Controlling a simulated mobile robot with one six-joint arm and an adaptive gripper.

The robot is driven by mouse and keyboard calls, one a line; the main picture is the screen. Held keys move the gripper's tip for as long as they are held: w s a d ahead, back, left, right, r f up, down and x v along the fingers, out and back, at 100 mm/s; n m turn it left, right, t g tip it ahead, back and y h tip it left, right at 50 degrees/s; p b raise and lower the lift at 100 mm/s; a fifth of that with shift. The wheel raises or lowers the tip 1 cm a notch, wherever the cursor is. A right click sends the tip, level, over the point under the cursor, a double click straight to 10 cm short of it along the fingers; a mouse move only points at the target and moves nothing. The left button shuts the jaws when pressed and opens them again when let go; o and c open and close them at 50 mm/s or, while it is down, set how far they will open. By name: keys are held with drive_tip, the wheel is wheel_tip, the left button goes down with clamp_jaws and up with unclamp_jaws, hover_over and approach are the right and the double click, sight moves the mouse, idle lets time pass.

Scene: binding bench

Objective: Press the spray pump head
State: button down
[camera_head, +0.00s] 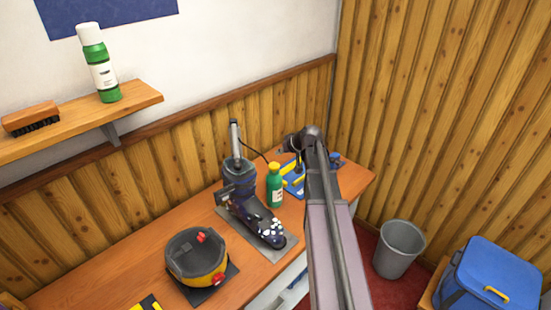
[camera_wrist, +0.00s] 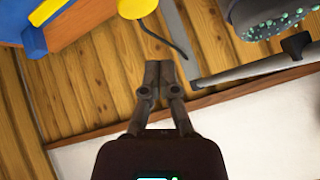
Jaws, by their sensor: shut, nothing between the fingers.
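A green bottle (camera_head: 275,190) with a pale label and a yellow top (camera_head: 274,167) stands upright on the bench beside the dark boot. No finer pump shape can be made out on the top. In the wrist view a rounded yellow part (camera_wrist: 137,8), apparently this top, is cut off by the upper edge. My gripper (camera_wrist: 159,68) is shut and empty, with its fingertips apart from the yellow part. In the head view my arm reaches over the bench to the right of the bottle, and its fingers are hard to make out.
A dark boot (camera_head: 255,218) on a stand with an upright post (camera_head: 235,140) is left of the bottle. A blue and yellow object (camera_head: 295,183) lies to its right. A round black-yellow container (camera_head: 195,262) stands front left. Another green-white bottle (camera_head: 102,75) is on the shelf (camera_head: 70,128).

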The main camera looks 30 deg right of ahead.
drive_tip(key=s+d+r+n+p, duration=0.1)
drive_tip(key=s+r+n+p, duration=0.2)
drive_tip(key=s+r+n, duration=0.1)
drive_tip(key=shift+s+d+r+h+p, duration=0.15)
drive_tip(key=shift+d+r+h+p, duration=0.15)
drive_tip(key=shift+d+r+p, duration=0.1)
drive_tip(key=shift+f, duration=0.15)
drive_tip(key=b, duration=0.8)
hover_over(272, 164)
drive_tip(key=s, duration=0.2)
drive_tip(key=f, duration=0.7)
drive_tip(key=shift+w+d+f, duration=0.1)
drive_tip(key=shift+d+f, duration=0.05)
drive_tip(key=shift+d, duration=0.2)
drive_tip(key=shift+f+b, duration=1.55)
drive_tip(key=shift+f, duration=0.25)
drive_tip(key=shift+f, duration=0.15)
